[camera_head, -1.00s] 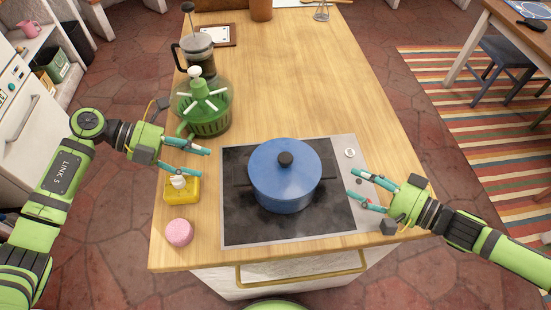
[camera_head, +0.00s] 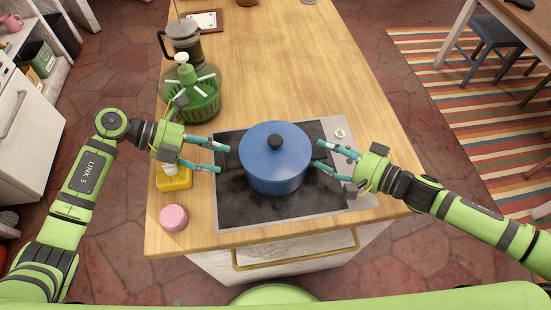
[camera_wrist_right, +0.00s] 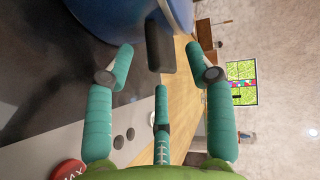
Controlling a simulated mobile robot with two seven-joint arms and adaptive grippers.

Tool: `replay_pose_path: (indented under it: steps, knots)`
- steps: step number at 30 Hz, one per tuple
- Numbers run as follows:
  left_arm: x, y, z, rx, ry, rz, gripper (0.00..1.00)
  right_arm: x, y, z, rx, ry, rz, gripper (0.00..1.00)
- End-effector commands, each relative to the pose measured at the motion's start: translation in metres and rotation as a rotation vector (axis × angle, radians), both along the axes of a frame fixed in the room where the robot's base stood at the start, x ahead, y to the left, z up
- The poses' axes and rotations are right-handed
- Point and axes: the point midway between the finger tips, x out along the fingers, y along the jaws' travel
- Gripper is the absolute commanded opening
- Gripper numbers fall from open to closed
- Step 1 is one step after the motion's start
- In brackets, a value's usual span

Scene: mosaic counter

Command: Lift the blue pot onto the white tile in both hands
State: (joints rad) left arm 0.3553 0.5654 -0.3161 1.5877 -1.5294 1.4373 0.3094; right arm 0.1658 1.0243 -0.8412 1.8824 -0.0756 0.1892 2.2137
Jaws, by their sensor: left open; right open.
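The blue pot (camera_head: 273,168), with its lid and black knob, sits on the black cooktop (camera_head: 240,205). My right gripper (camera_head: 321,156) is open just right of the pot. In the right wrist view, the pot's dark handle (camera_wrist_right: 160,48) lies between the spread fingertips, and neither finger visibly grips it. The left handle is hard to make out.
The counter's middle (camera_head: 290,70) is clear.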

Motion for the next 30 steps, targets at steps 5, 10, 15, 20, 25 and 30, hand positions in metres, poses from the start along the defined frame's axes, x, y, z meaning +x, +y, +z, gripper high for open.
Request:
replay_pose_path:
  steps: [5, 10, 15, 20, 25, 30]
  knots:
    - [-0.0001, -0.0056, -0.0035, 0.000, 0.001, 0.001, 0.50, 0.0042, 0.0051, -0.0010, -0.001, -0.002, 0.000, 0.55]
    - [-0.0001, -0.0055, -0.0036, 0.000, 0.001, 0.001, 0.50, 0.0039, 0.0050, -0.0012, -0.001, -0.001, 0.000, 0.55]
    - [-0.0001, -0.0054, -0.0035, 0.000, 0.001, 0.001, 0.02, 0.0039, 0.0049, -0.0012, -0.001, -0.001, 0.000, 0.07]
    - [-0.0001, -0.0056, -0.0033, 0.000, 0.000, 0.000, 0.00, 0.0037, 0.0051, -0.0012, -0.001, -0.001, 0.001, 0.00]
    - [0.0007, -0.0064, -0.0006, -0.005, -0.005, -0.001, 0.00, 0.0043, 0.0060, 0.0017, 0.002, -0.007, 0.003, 0.00]
    - [0.0005, -0.0067, 0.0029, -0.005, -0.006, -0.002, 0.00, 0.0040, 0.0063, 0.0048, 0.001, -0.007, 0.004, 0.00]
